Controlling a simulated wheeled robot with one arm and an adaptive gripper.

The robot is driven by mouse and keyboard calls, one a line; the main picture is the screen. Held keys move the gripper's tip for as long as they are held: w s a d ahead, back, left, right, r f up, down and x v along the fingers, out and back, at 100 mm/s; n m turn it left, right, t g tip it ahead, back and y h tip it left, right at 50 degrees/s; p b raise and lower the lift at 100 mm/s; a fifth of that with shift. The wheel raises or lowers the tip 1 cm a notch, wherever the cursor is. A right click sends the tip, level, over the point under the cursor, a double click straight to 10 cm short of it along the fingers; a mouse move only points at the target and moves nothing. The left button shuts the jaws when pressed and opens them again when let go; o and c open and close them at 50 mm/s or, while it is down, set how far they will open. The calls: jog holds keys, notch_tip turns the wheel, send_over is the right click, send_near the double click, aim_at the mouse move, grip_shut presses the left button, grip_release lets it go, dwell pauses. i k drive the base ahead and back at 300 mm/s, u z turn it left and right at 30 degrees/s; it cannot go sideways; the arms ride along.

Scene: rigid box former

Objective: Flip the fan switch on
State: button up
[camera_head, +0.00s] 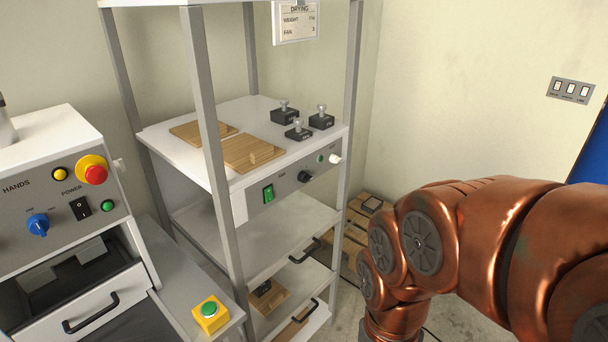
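The drying rack's shelf (185,140) has a front panel (290,187) with a green rocker switch (268,194), a black knob (304,177), a small green light or button (320,158) and a white round part (335,158). The panel's lettering is too small to read, so I cannot tell for sure which control is the fan switch or its position. A sign (296,20) above reads DRYING, WEIGHT and FAN. My copper arm fills the lower right, apart from the panel in the picture. My gripper is out of view.
Wooden boards (250,152) and several black weights (298,131) lie on the shelf. Rack posts (208,130) stand at its corners. At left is a machine (60,180) with a red emergency button (95,174). A wall switch plate (571,90) is at right. A pallet (352,240) lies behind.

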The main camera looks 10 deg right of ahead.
aim_at(268, 193)
jog(key=u, duration=2.2)
jog(key=k, duration=0.45)
jog(key=z, duration=0.45)
